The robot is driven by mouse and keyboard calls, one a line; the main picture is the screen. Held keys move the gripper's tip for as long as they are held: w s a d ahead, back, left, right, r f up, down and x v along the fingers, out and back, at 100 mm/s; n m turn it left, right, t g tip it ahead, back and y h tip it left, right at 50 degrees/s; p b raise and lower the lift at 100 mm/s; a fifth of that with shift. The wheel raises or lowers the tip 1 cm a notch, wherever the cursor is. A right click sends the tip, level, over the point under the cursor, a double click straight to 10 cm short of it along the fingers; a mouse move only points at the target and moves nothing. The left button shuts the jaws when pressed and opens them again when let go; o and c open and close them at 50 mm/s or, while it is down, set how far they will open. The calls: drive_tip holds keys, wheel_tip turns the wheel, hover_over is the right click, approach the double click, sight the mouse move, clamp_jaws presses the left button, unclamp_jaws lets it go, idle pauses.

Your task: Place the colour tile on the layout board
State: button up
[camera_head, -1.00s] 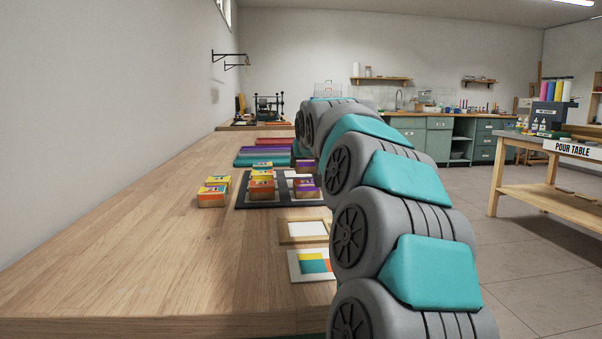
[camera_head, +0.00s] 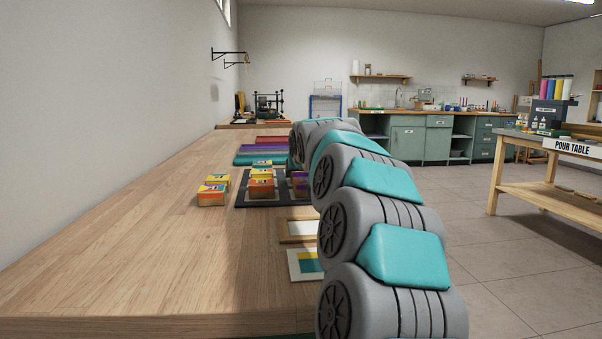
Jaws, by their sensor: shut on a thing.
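A dark board divided by pale lines (camera_head: 243,202), which looks like the layout board, lies on the long wooden bench. Orange and yellow blocks (camera_head: 262,188) stand on it, with a purple one (camera_head: 299,184) at its right, partly hidden by my arm. More orange and yellow blocks (camera_head: 212,197) stand on the bench just left of the board. My gripper is not in view; my arm reaches along the bench's right side and its far end is hidden behind its own links. I cannot tell which piece is the colour tile.
A wooden frame (camera_head: 292,239) and a white card with coloured squares (camera_head: 294,270) lie nearer on the bench (camera_head: 150,250), partly behind my arm. Purple, teal and red stacks (camera_head: 255,150) lie beyond the board. The left bench is clear. A pour table (camera_head: 552,165) stands right.

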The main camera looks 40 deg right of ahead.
drive_tip(key=shift+f, duration=0.2)
drive_tip(key=o, duration=1.4)
drive_tip(key=shift+r, duration=0.1)
drive_tip(key=shift+c, duration=0.2)
drive_tip(key=shift+r, duration=0.15)
drive_tip(key=shift+s+a+r, duration=0.2)
drive_tip(key=shift+s+r, duration=0.05)
drive_tip(key=shift+s, duration=0.15)
drive_tip(key=v, duration=1.1)
drive_tip(key=shift+a+f, duration=0.1)
